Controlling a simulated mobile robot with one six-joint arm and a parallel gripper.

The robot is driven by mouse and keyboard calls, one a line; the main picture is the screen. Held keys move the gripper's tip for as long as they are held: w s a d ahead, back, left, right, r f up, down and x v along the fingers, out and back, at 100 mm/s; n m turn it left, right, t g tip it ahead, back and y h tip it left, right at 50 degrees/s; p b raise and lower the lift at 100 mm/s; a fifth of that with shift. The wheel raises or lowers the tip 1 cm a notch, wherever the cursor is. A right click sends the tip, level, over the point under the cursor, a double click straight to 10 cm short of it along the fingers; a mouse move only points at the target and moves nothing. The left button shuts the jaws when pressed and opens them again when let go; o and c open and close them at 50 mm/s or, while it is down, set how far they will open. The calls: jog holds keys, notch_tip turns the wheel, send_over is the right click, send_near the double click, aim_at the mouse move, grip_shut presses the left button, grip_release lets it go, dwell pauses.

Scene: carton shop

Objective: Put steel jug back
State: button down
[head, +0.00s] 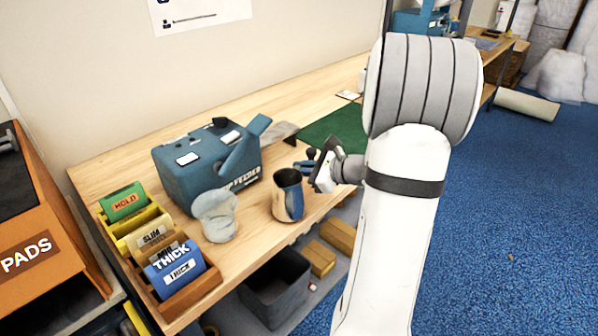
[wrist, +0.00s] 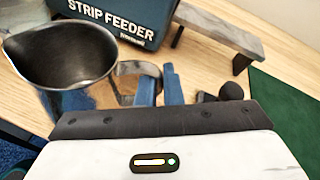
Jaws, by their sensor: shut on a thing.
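The steel jug (head: 287,196) is a shiny, open-topped metal vessel at the front edge of the wooden bench. In the wrist view the jug (wrist: 62,55) is at the upper left, with its spout to the left and its empty-looking inside visible. My gripper (head: 308,167) reaches in from the right. In the wrist view my gripper (wrist: 160,88) has its blue fingers shut on the jug at its right side, where the handle would be. The jug is upright; I cannot tell whether its base touches the bench.
A blue strip feeder (head: 205,165) stands behind the jug. A pale crumpled-looking vessel (head: 215,215) is left of it, and a tray of labelled blocks (head: 190,293) is further left. A green mat (head: 335,133) lies behind my gripper. A grey bin (head: 275,288) is below the bench.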

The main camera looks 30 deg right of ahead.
jog(key=shift+f, duration=0.2)
jog(key=shift+f, duration=0.2)
jog(key=c, duration=1.6)
grip_release()
jog(key=shift+r, duration=0.1)
jog(key=shift+r, duration=0.15)
jog(key=v, duration=1.2)
